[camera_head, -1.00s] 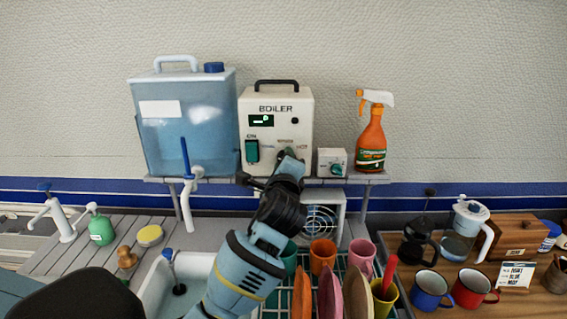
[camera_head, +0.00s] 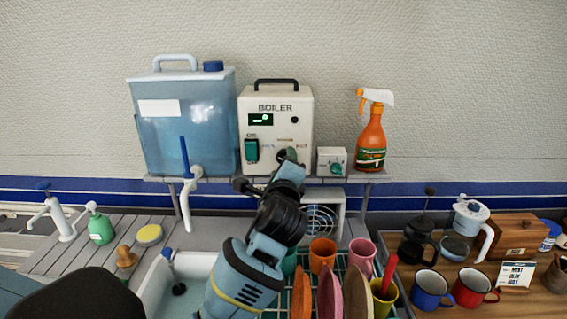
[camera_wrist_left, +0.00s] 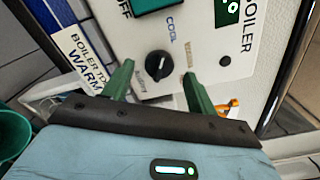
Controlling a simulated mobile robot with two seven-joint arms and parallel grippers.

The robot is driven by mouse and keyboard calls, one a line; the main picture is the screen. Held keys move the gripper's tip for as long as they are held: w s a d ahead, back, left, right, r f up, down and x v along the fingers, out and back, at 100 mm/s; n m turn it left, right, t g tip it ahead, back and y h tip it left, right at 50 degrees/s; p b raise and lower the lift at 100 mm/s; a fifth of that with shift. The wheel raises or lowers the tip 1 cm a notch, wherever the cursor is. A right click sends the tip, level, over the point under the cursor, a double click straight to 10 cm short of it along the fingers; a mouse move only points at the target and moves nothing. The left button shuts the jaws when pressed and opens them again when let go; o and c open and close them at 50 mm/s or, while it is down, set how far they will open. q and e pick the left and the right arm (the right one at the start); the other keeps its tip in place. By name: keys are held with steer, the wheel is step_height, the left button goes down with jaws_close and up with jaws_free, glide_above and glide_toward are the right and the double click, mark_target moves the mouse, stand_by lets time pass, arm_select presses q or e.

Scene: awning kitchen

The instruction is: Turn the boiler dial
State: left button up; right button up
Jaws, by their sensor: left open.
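The white boiler (camera_head: 275,103) stands on the shelf, with a small green-lit display and a green switch (camera_head: 251,150) on its front. In the left wrist view its black round dial (camera_wrist_left: 158,65) has a pale pointer mark, with small labels around it. My left gripper (camera_wrist_left: 157,88) is open, with its two green fingers on either side of the dial and a visible gap to it. I cannot tell whether the fingertips touch the panel. In the head view the left gripper (camera_head: 290,168) is at the boiler's lower front and partly hides the dial area. The right gripper is not in view.
A blue water tank (camera_head: 185,125) stands left of the boiler. A small white control box (camera_head: 331,161) and an orange spray bottle (camera_head: 371,140) stand to its right. A dish rack with cups and plates (camera_head: 330,290) is below. A card reading "BOILER TO WARM" (camera_wrist_left: 82,58) is beside the boiler.

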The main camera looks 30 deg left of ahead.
arm_select(q)
steer(key=shift+v, duration=2.75)
steer(key=shift+f, duration=0.1)
